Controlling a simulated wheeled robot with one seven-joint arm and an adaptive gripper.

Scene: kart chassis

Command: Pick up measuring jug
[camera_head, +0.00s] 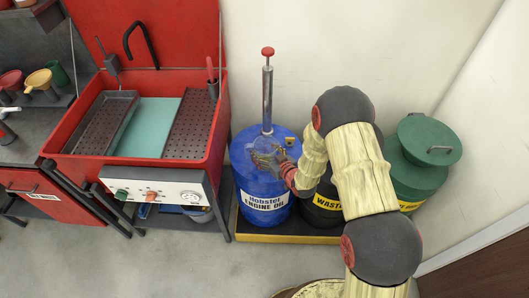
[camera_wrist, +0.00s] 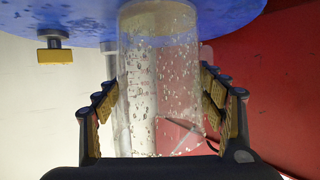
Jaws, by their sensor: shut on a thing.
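The measuring jug (camera_wrist: 160,60) is clear, with scale marks and speckles on its wall. In the wrist view it stands between the two fingers of my gripper (camera_wrist: 160,92), with the yellow pads at its left and right sides. My gripper is shut on it. In the head view the jug (camera_head: 263,153) shows faintly at the top of the blue engine oil drum (camera_head: 265,212), and my gripper (camera_head: 277,166) reaches it from the right. I cannot tell whether the jug touches the drum top.
A pump with a red knob (camera_head: 267,88) rises from the blue drum behind the jug. A black waste drum (camera_head: 318,212), partly hidden by my arm, and a green drum (camera_head: 422,145) stand to the right. The red parts washer (camera_head: 215,140) stands to the left.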

